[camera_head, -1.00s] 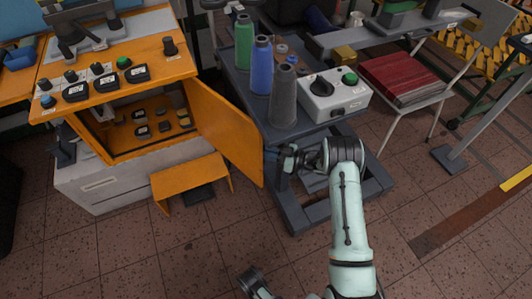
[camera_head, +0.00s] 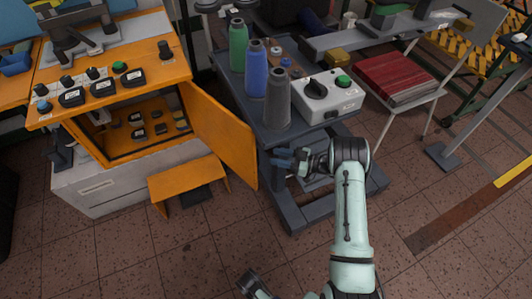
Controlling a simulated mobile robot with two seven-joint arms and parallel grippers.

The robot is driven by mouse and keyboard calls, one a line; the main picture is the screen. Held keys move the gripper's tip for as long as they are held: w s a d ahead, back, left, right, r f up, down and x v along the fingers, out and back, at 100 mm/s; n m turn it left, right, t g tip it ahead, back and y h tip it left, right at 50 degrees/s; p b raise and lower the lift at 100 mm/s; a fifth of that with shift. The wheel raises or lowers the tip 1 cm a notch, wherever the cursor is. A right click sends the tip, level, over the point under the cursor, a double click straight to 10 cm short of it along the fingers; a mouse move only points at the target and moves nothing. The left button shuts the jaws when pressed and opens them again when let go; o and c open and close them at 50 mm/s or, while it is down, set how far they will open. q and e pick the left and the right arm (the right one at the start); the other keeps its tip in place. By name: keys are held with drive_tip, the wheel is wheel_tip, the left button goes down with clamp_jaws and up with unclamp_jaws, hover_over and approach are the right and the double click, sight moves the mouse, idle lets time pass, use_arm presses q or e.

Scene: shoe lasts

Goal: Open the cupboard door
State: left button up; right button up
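The orange cupboard (camera_head: 150,106) stands at the left. Its door (camera_head: 223,137) is swung wide open to the right, hinged at the cupboard's right side, and the inside with several small dark items shows. My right gripper (camera_head: 282,158) is just right of the door's free edge, with a gap between them. Its fingers look apart with nothing between them. A dark gripper-like end (camera_head: 248,281) at the bottom edge seems to be my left gripper. It is far below the door, and its fingers are too unclear to read.
A grey cart (camera_head: 270,135) stands right behind the door and gripper, carrying green, blue and grey thread cones and a control box (camera_head: 327,95). An orange step (camera_head: 188,180) stands before the cupboard. The tiled floor in front is clear.

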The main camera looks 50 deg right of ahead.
use_arm(q)
drive_tip(key=shift+w+d+r+t+p, duration=0.15)
drive_tip(key=shift+w+r+t+p, duration=0.2)
drive_tip(key=shift+w+r, duration=0.6)
use_arm(e)
drive_tip(key=v, duration=0.6)
drive_tip(key=shift+s, duration=0.15)
use_arm(q)
drive_tip(key=shift+f, duration=0.1)
use_arm(e)
drive_tip(key=shift+d, duration=0.1)
